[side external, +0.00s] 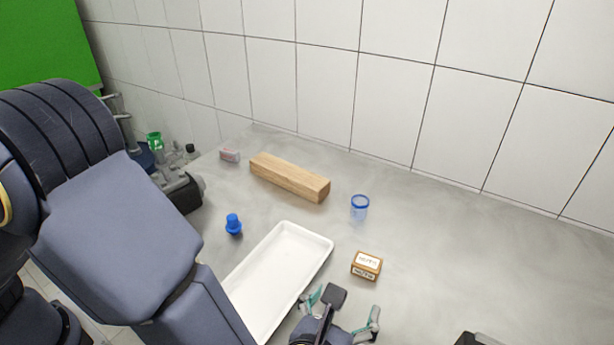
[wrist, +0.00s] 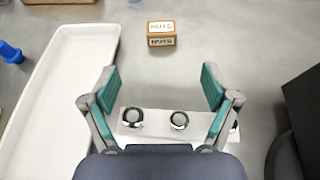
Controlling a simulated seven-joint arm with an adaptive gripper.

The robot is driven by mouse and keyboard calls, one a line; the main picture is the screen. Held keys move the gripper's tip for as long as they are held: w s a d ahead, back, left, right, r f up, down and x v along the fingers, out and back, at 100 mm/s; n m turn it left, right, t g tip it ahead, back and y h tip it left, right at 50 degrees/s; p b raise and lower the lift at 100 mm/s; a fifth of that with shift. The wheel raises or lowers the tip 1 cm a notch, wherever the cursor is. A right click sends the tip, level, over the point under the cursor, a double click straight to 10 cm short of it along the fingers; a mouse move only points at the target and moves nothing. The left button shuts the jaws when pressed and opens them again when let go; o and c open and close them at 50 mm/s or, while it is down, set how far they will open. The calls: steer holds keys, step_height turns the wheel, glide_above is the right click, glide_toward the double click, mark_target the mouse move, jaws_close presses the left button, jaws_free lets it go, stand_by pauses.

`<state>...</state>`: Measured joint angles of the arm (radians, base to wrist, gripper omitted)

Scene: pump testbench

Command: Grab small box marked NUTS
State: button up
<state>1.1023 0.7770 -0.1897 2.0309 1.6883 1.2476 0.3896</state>
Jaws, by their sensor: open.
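The small box marked NUTS (side external: 366,265) is brown with white labels. It sits on the grey table, to the right of the white tray. The wrist view shows it too (wrist: 161,34), upright, with NUTS readable on its top and front labels. My gripper (side external: 343,308) is open and empty, with teal finger pads. In the wrist view the gripper (wrist: 160,88) has its fingers spread apart, and the box lies beyond the fingertips, roughly centred between them. The box is not touched.
The white tray (side external: 275,275) lies left of the box. A blue-rimmed cup (side external: 360,208), a wooden block (side external: 289,177) and a blue part (side external: 233,224) stand farther back. A pale plate with metal rings (wrist: 155,122) lies below my fingers. A dark object (wrist: 302,110) is at right.

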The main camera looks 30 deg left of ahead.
mark_target(369, 260)
steer(key=x, duration=1.6)
steer(key=shift+w+d, duration=0.15)
steer(key=shift+w, duration=0.15)
steer(key=c, duration=1.3)
steer(key=shift+o, duration=0.2)
steer(key=shift+r, duration=0.15)
